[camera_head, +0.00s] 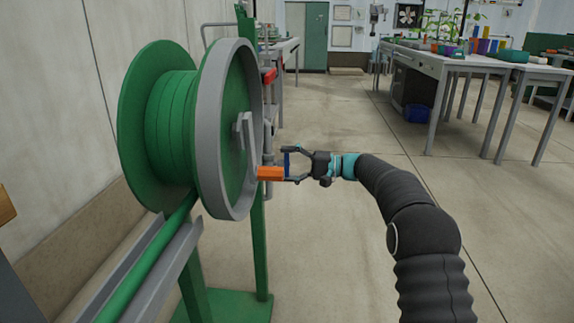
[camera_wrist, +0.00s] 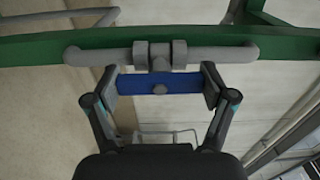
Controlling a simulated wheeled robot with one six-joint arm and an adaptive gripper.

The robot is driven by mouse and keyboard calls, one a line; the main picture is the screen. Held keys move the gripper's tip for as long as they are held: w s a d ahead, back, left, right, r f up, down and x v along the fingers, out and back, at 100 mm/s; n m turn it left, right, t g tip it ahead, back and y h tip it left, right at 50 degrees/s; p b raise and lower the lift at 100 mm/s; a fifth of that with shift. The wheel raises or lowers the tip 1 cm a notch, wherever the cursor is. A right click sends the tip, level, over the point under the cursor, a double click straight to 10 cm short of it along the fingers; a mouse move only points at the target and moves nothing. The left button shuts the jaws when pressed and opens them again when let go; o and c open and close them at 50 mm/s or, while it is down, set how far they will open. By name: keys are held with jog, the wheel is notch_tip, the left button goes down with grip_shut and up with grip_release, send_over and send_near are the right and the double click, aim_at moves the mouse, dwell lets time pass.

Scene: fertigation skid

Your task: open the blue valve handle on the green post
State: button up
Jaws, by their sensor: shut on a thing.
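The blue valve handle (camera_wrist: 135,84) is a flat bar in front of a grey valve and pipe (camera_wrist: 215,54). It lies parallel to the pipe in the wrist view. The pipe runs along the green post (camera_wrist: 30,50). My gripper (camera_wrist: 160,84) has one finger at each end of the blue handle and is shut on it. In the head view my gripper (camera_head: 286,164) reaches in from the right, with the blue handle (camera_head: 287,161) upright between its fingers. The green post (camera_head: 259,250) stands behind the hose reel, which hides part of it.
A large green hose reel (camera_head: 155,120) with a grey rim stands left of my gripper. An orange part (camera_head: 270,173) sits close beside the fingers. A red handle (camera_head: 269,75) is higher up. Open floor lies to the right, with a bench (camera_head: 440,65) farther back.

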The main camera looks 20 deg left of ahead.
jog(key=o, duration=1)
jog(key=v, duration=1.2)
jog(key=shift+s+f, duration=0.1)
